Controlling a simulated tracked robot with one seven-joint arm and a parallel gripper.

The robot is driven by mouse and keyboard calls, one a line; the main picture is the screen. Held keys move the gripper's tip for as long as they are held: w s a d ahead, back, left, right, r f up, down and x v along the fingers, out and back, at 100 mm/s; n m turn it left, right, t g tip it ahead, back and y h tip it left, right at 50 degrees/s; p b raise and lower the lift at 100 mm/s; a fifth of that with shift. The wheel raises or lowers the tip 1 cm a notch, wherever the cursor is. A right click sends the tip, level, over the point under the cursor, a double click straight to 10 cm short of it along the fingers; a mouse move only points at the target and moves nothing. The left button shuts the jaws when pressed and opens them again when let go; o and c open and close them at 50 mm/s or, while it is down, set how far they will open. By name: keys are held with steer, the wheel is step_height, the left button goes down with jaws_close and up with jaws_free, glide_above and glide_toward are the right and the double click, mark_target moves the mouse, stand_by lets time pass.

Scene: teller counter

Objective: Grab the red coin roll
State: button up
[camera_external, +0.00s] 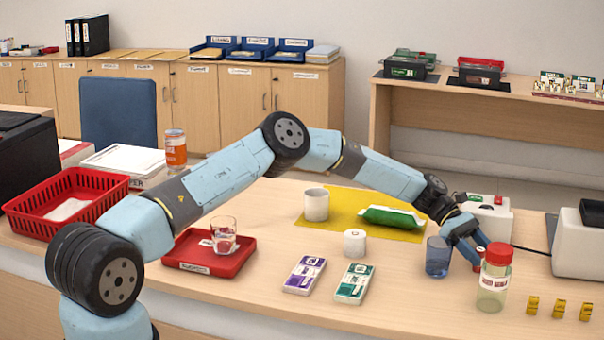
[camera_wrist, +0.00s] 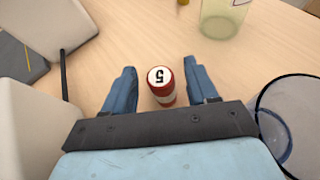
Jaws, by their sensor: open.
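The red coin roll (camera_wrist: 162,98) stands upright on the counter in the wrist view, with a white top marked 5 and a pale band round its side. My gripper (camera_wrist: 160,68) is open, with one blue finger on each side of the roll and a visible gap to each. In the external view my gripper (camera_external: 470,246) is low over the right part of the counter, behind the red-lidded jar. A small bit of red shows by its fingers there; most of the roll is hidden.
A blue cup (camera_external: 437,257) stands close left of my gripper, and the red-lidded jar (camera_external: 494,283) close in front. A white device (camera_external: 490,213) is behind it. Several yellow rolls (camera_external: 558,308) stand to the right. A red tray (camera_external: 209,254) with a glass is farther left.

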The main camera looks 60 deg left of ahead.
steer(key=shift+x, duration=1.1)
steer(key=shift+c, duration=0.2)
jaws_close()
